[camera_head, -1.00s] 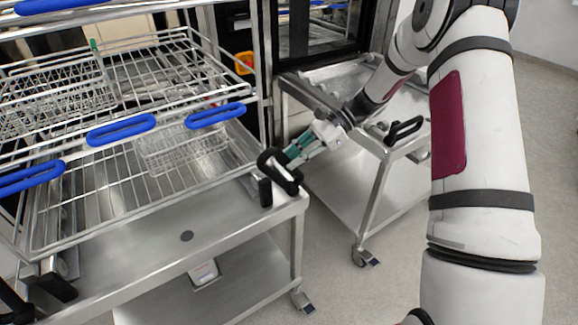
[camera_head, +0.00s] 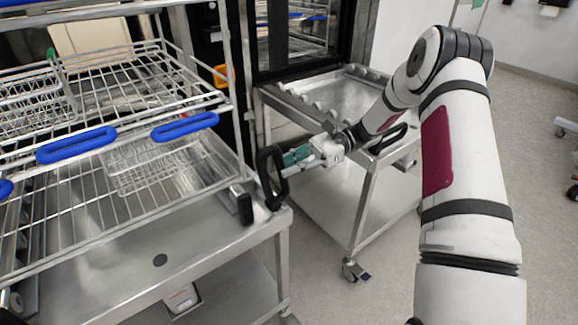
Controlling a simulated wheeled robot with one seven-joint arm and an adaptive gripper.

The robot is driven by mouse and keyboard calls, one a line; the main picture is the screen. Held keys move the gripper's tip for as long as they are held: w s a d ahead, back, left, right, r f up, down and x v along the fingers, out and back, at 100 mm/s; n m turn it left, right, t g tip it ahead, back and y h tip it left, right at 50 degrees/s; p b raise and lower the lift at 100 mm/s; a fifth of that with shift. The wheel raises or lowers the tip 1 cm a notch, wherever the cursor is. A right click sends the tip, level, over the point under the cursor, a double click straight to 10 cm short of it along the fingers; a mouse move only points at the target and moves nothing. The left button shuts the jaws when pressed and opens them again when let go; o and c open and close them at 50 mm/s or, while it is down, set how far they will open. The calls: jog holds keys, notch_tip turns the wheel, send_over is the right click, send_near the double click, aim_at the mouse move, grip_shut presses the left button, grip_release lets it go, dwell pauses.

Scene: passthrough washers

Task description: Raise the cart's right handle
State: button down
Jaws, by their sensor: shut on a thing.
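The cart (camera_head: 210,262) is a steel trolley at the left, bearing a wire rack. Its right handle (camera_head: 271,178) is a black loop at the cart's right front corner, and it stands roughly upright. My gripper (camera_head: 287,160) reaches in from the right and is shut on the right side of this handle. Its teal-green fingers show beside the loop; the exact contact of the fingertips is partly hidden by the handle.
A wire rack with blue handles (camera_head: 185,126) stands on the cart. A second steel cart (camera_head: 335,200) with a black handle (camera_head: 389,139) stands behind my gripper, in front of a washer opening (camera_head: 298,38). Open floor (camera_head: 550,200) lies to the right.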

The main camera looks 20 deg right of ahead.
jog(key=shift+d, duration=0.1)
jog(key=c, duration=1.5)
grip_release()
jog(key=shift+o, duration=0.2)
jog(key=v, duration=1.2)
jog(key=shift+f, duration=0.15)
